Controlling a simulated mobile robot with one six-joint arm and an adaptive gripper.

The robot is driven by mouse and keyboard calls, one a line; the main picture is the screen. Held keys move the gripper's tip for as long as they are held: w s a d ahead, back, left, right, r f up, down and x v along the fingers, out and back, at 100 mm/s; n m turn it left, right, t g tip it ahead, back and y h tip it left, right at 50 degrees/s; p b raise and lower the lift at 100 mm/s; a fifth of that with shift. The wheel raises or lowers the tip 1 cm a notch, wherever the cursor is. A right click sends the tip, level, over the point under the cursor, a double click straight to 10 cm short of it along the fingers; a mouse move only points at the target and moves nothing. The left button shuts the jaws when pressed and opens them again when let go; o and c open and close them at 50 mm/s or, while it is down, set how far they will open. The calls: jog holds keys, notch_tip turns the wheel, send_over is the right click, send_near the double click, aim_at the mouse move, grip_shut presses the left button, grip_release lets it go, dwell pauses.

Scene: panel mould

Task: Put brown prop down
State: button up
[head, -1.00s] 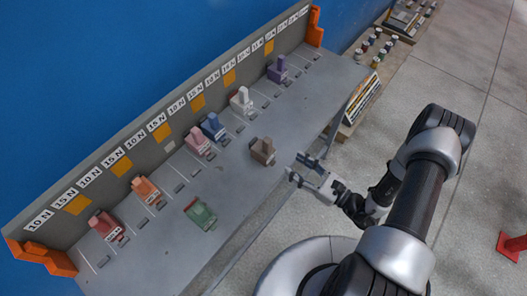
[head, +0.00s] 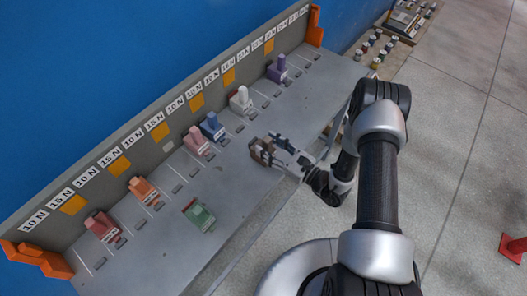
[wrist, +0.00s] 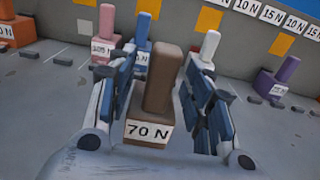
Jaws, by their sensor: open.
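The brown prop (wrist: 162,85), a block with a raised post and a "70 N" label, stands upright on the grey bench (head: 165,245). In the head view the brown prop (head: 261,150) is partly hidden by my gripper (head: 265,146). In the wrist view my gripper (wrist: 160,75) is open, with one finger on each side of the prop. The fingers look apart from its post; whether they touch its base I cannot tell.
Behind stand a pink prop (head: 197,142), a blue prop (head: 212,126), a white prop (head: 241,100) and a purple prop (head: 277,69). A green prop (head: 199,214), an orange prop (head: 143,190) and a red prop (head: 102,226) are to the left.

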jog(key=shift+c, duration=0.4)
grip_shut()
dwell(0.5)
